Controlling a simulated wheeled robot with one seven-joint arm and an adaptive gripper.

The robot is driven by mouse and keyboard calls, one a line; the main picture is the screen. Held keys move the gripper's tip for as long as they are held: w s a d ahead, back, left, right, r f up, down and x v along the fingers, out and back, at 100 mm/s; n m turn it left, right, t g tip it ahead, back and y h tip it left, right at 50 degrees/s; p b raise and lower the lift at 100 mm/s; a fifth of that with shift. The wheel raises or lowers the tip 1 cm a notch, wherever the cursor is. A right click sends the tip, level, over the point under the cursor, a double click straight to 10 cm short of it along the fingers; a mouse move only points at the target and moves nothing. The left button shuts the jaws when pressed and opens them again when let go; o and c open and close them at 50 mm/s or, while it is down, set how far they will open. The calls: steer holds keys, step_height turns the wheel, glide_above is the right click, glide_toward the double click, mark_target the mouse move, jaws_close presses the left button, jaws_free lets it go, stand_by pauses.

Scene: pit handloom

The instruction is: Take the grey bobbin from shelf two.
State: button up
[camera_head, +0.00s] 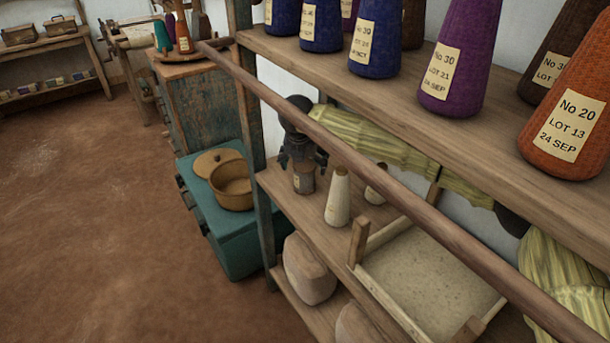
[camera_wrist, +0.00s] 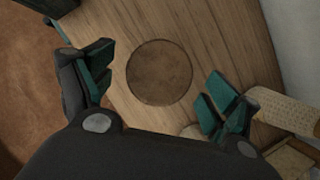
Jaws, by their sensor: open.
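A small grey-brown bobbin (camera_head: 304,181) with a pale label stands upright on the middle shelf board (camera_head: 318,222), near its left end. My gripper (camera_head: 304,160) is over it, pointing down, and the fingers hide its upper part. In the wrist view a round brown disc (camera_wrist: 160,72), seemingly the bobbin's top, lies between the spread fingers of my gripper (camera_wrist: 160,78). Gaps show on both sides of it. The gripper is open and holds nothing.
Two cream cones (camera_head: 338,198) (camera_head: 375,184) stand close to the right. A long wooden pole (camera_head: 400,192) crosses in front. Labelled cones (camera_head: 457,55) stand on the board above. A teal chest (camera_head: 240,250) stands left.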

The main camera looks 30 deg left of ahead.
steer(key=shift+p+x, duration=0.6)
steer(key=shift+x, duration=2.15)
steer(key=shift+a+r, duration=0.1)
steer(key=c, duration=1.2)
